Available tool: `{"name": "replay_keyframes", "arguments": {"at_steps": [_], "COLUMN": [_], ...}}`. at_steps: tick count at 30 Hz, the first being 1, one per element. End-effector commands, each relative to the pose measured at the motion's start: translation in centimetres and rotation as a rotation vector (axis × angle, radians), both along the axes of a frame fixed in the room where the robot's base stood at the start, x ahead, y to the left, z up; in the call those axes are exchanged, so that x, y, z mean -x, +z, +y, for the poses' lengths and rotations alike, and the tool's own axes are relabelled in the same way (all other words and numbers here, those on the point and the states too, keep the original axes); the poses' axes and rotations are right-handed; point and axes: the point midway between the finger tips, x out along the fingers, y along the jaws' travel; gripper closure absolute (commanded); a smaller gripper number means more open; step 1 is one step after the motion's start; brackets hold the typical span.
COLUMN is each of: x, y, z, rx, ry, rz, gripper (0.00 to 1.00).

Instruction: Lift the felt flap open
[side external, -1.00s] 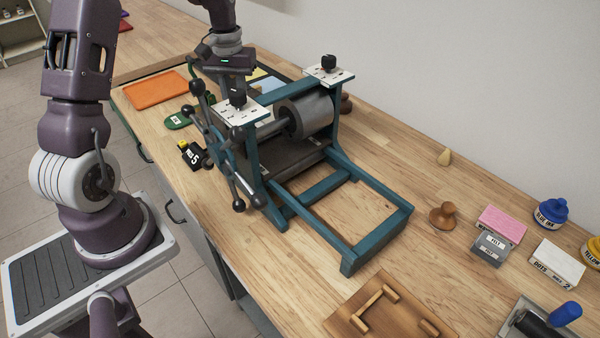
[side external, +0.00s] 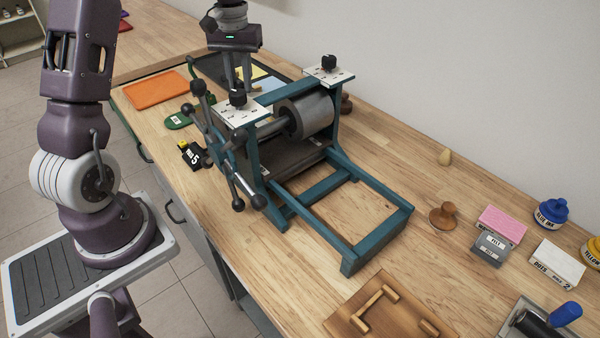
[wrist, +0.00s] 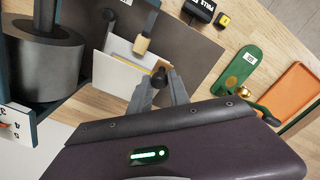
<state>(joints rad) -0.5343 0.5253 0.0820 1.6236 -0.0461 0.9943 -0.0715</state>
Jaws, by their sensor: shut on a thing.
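Dark grey sheet material, which looks like the felt, shows in the wrist view (wrist: 187,45) beyond my fingers, and behind the press in the side view (side external: 209,68). My gripper (wrist: 158,82) is shut on a small dark rounded thing between its fingertips; whether this is part of the felt flap is not clear. Pale and yellow sheets (wrist: 118,72) lie beside the fingers in the wrist view.
The teal press (side external: 325,185) with its grey roller (side external: 308,114) and spoked handwheel stands close to my gripper. An orange tray (side external: 156,89), a green paddle (side external: 178,121) and a black block (side external: 194,155) lie left of it.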

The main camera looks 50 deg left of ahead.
Motion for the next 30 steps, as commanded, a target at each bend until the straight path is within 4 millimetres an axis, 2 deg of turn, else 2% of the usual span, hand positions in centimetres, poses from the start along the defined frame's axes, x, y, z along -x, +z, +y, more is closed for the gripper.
{"name": "replay_keyframes", "arguments": {"at_steps": [30], "x": [-4.6], "y": [3.9], "z": [-0.2], "rx": [0.002], "ry": [-0.003], "rz": [-0.004], "gripper": [0.93]}}
